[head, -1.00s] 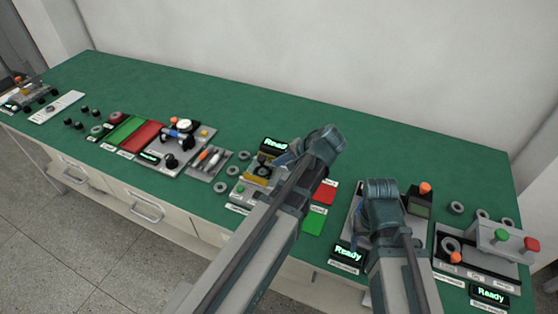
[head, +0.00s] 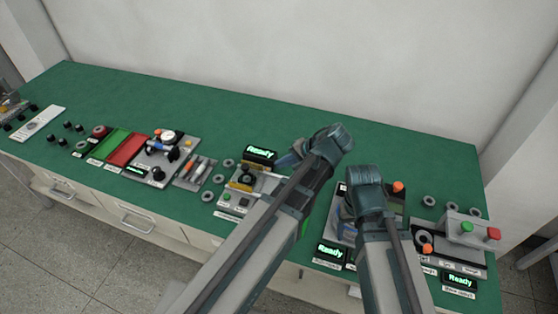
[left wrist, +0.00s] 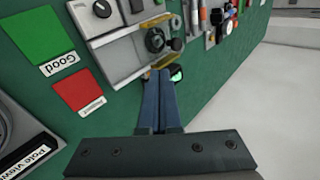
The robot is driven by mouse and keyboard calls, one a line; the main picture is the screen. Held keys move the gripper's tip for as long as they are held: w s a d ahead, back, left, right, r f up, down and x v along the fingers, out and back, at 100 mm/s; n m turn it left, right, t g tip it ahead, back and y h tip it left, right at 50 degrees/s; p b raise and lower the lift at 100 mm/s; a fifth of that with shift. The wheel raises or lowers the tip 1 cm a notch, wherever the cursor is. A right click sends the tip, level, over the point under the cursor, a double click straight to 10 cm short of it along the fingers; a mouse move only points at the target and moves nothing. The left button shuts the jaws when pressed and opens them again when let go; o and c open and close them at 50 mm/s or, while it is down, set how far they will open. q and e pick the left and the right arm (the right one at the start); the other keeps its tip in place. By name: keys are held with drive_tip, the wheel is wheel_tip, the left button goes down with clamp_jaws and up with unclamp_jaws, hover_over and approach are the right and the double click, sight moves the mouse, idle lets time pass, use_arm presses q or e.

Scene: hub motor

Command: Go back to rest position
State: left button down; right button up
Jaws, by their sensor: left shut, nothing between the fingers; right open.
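My left gripper (head: 284,160) is in front of the middle of the green bench in the head view, by the station with the black knob. In the left wrist view its two blue fingers (left wrist: 160,98) are together with nothing between them, pointing at the station's edge. I cannot tell the exact height above the bench. My right gripper (head: 346,214) is further right, over a grey station. Its wrist hides most of it, and only a bluish part of the fingers shows; it is open.
The green bench (head: 235,115) holds several stations, with bare surface along its back. The knob station (left wrist: 130,45), a green Good plate (left wrist: 38,35) and a red plate (left wrist: 80,90) lie near my left gripper. A button box (head: 470,230) stands at the right end.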

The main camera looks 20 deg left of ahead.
use_arm(q)
drive_tip(key=s+d+f+g+h, duration=0.1)
drive_tip(key=s+d+f+h, duration=0.1)
drive_tip(key=s+d, duration=0.4)
drive_tip(key=s+d+f+m+h, duration=0.1)
drive_tip(key=s+d+f+h, duration=0.2)
drive_tip(key=s+d+h, duration=0.2)
drive_tip(key=s+d, duration=0.1)
drive_tip(key=s, duration=0.1)
drive_tip(key=shift+s+f+m+g, duration=0.3)
drive_tip(key=shift+s+g, duration=0.1)
drive_tip(key=shift+d, duration=0.1)
